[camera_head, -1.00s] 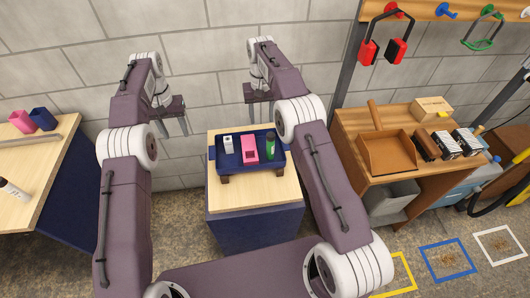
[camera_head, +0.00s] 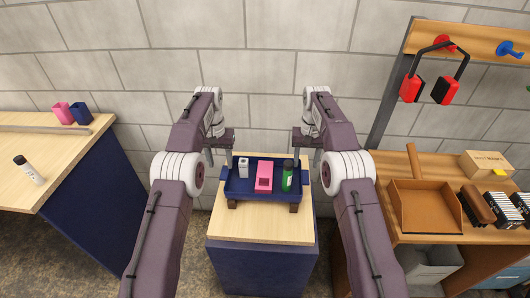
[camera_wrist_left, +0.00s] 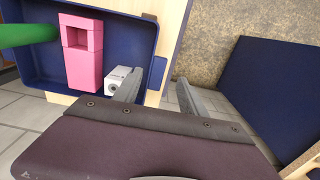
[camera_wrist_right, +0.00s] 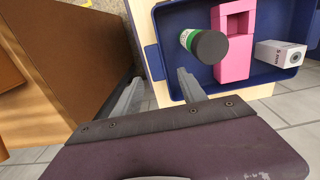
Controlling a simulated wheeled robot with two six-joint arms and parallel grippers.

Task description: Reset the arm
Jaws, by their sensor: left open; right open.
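A dark blue tray (camera_head: 249,193) stands on small brown supports on the middle table. It holds a white box (camera_head: 243,168), a pink holder (camera_head: 264,177) and a green bottle with a dark cap (camera_head: 288,177). My left gripper (camera_head: 219,160) is open at the tray's left end. In the left wrist view its fingers (camera_wrist_left: 157,92) lie either side of the line of the tray's end tab (camera_wrist_left: 157,72). My right gripper (camera_head: 307,160) is open at the right end, and its fingers (camera_wrist_right: 156,88) line up likewise with that tab (camera_wrist_right: 153,62). Neither visibly grips the tray; contact cannot be told.
The middle table (camera_head: 262,228) has bare wood in front of the tray. A left table (camera_head: 70,150) holds a pink cup, a blue cup and a bottle. A right-hand bench carries a brown dustpan (camera_head: 425,205) and boxes. Red ear defenders (camera_head: 437,78) hang above.

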